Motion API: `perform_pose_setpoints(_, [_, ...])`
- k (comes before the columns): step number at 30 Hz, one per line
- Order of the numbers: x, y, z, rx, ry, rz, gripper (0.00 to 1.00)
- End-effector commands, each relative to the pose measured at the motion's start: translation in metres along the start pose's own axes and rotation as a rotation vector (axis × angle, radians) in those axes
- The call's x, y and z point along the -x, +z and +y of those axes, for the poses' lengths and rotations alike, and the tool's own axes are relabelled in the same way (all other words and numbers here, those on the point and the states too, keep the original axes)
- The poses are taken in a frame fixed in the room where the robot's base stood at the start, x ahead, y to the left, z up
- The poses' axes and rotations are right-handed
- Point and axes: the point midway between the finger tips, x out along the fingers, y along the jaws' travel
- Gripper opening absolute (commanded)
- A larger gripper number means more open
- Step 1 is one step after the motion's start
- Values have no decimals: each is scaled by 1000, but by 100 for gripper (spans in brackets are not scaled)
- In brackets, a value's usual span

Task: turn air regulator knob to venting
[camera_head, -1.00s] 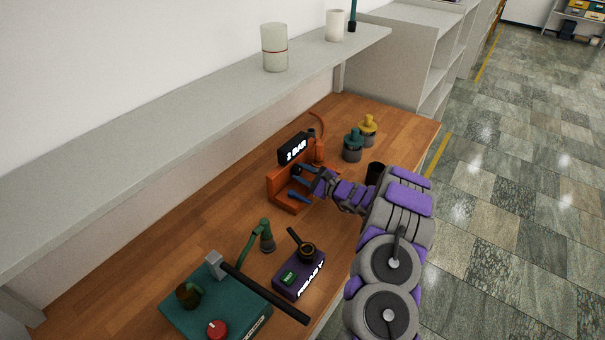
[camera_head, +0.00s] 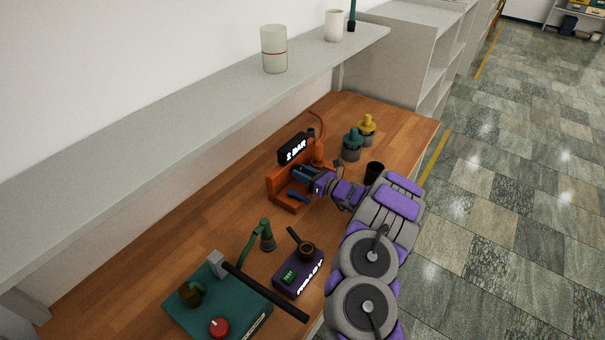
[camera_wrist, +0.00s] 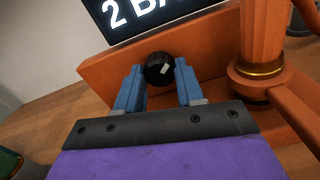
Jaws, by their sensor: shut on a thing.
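The orange air regulator unit (camera_head: 285,197) stands on the wooden bench, with a black display (camera_head: 294,149) reading "2 BAR" on top. In the wrist view the knob (camera_wrist: 159,69) is a round black knob with a small white mark, in front of the orange panel (camera_wrist: 108,66) under the display (camera_wrist: 152,14). My gripper (camera_wrist: 160,88) has its two blue fingers on either side of the knob and is shut on it. In the head view my gripper (camera_head: 302,173) reaches the front of the unit and hides the knob.
An orange fitting with a brass ring (camera_wrist: 258,70) stands close on the right in the wrist view. A black cup (camera_head: 374,172) and teal (camera_head: 352,143) and yellow-topped (camera_head: 367,128) containers stand nearby. A purple "READY" box (camera_head: 299,274) and teal device (camera_head: 205,312) are nearer.

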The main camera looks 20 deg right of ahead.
Motion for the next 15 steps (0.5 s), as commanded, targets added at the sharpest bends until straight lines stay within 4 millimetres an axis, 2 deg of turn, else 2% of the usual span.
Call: perform_pose_setpoints(15, [0, -1, -2, -468, -4, 1, 7])
